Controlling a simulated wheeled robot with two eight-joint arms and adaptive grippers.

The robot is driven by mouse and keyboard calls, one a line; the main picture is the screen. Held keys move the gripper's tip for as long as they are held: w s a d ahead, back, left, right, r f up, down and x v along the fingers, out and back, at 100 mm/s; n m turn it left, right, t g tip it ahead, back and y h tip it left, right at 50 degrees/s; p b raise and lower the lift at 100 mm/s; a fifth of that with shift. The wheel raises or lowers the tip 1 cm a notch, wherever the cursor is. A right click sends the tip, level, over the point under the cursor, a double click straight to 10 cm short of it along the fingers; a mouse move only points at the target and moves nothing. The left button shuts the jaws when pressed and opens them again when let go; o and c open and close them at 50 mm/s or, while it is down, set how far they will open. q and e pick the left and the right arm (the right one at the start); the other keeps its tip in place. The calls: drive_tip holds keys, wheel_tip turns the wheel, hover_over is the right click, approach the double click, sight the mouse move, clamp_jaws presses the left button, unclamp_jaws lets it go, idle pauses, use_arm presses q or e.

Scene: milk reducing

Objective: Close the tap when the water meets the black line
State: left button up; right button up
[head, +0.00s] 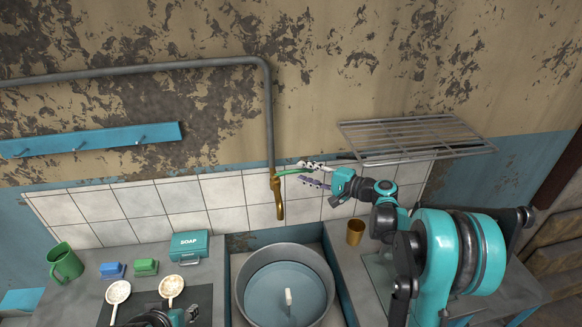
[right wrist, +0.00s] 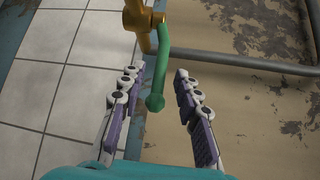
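The brass tap (head: 278,200) hangs from a grey pipe on the tiled wall, and its green handle (head: 292,171) points right. My right gripper (head: 313,174) is open at the handle's end. In the right wrist view, the handle (right wrist: 158,80) reaches between the parted fingers (right wrist: 157,88), with gaps on both sides. A round metal basin (head: 243,263) below the tap holds bluish water (head: 268,292). A small pale shape stands in the water; I cannot tell what it is. I cannot make out the black line. My left gripper (head: 176,318) is partly in view at the bottom edge, its fingers unclear.
A wire rack (head: 415,137) is on the wall close behind my right arm. A brass cup (head: 355,232) stands right of the basin. Left are a teal soap box (head: 189,245), blue and green sponges, a green mug (head: 65,263) and two pale round-headed things (head: 118,292).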

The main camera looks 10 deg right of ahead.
sight(297, 170)
drive_tip(key=x, duration=0.6)
drive_tip(key=shift+w+a+b, duration=0.1)
drive_tip(key=shift+w+b, duration=0.05)
drive_tip(key=shift+b, duration=0.15)
clamp_jaws()
